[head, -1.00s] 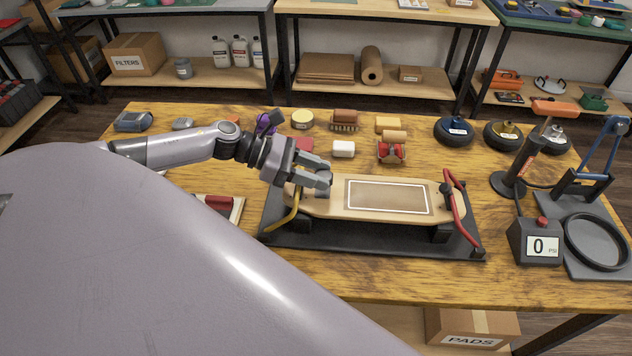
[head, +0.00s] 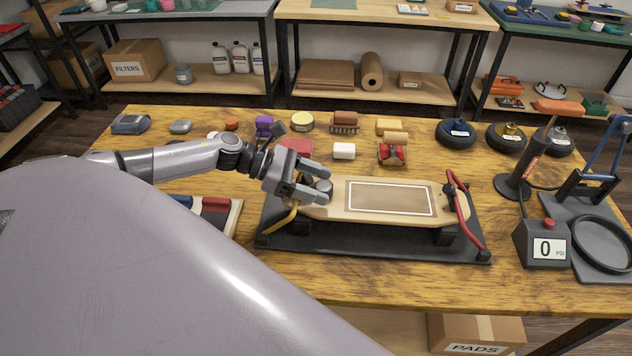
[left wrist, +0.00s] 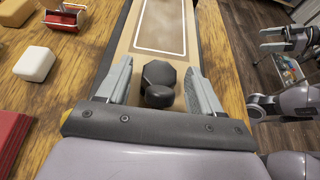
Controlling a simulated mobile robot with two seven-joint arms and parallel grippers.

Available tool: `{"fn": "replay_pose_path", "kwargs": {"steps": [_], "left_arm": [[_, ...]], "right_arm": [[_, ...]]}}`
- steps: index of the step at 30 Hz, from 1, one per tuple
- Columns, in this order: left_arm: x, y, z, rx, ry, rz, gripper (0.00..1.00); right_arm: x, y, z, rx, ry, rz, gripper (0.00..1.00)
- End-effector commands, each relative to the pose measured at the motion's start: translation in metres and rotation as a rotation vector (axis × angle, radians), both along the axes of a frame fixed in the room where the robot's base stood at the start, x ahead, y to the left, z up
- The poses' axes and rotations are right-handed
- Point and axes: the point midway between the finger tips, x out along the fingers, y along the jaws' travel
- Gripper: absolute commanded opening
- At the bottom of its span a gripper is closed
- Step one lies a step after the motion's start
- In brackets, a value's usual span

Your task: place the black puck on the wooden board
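The black puck (head: 323,186), dark with a smaller round knob, rests on the left end of the wooden board (head: 446,209). The board has a white-outlined panel and sits on a black stand. My left gripper (head: 322,184) is at that end, its fingers on either side of the puck. In the left wrist view the puck (left wrist: 158,75) lies between the spread fingers, with a gap on each side, so the gripper is open. My right gripper (left wrist: 271,39) shows small at the right of that view, away from the board, its fingers apart and empty.
A yellow hook (head: 283,219) and a red hook (head: 463,208) flank the board. A white block (head: 344,151) and a red roller holder (head: 393,152) stand behind it. A pump (head: 516,177) and a gauge box (head: 541,244) stand at the right. The table's front strip is clear.

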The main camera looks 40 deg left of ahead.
Motion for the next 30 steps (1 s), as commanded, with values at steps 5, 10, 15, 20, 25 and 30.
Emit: {"fn": "replay_pose_path", "kwargs": {"steps": [5, 10, 15, 20, 25, 30], "left_arm": [[0.000, 0.000, 0.001, 0.000, 0.000, 0.000, 0.66], [-0.006, 0.009, 0.004, 0.002, 0.003, 0.002, 0.66], [-0.022, 0.035, 0.015, 0.004, 0.005, 0.003, 0.66], [-0.036, 0.057, 0.027, 0.004, 0.004, 0.002, 0.66], [-0.047, 0.076, 0.038, 0.003, 0.004, 0.002, 0.66], [-0.055, 0.088, 0.044, 0.001, 0.004, 0.002, 0.66]], "right_arm": [[0.000, 0.000, 0.002, 0.000, 0.000, 0.000, 0.93], [0.001, 0.000, 0.001, 0.001, -0.004, 0.000, 0.93], [0.001, 0.000, -0.007, 0.001, -0.003, 0.000, 0.93], [0.000, 0.000, -0.013, 0.000, -0.001, 0.000, 0.93], [0.000, 0.000, -0.015, 0.000, 0.000, 0.000, 0.93], [0.000, 0.000, -0.014, 0.000, 0.000, 0.000, 0.93]]}}
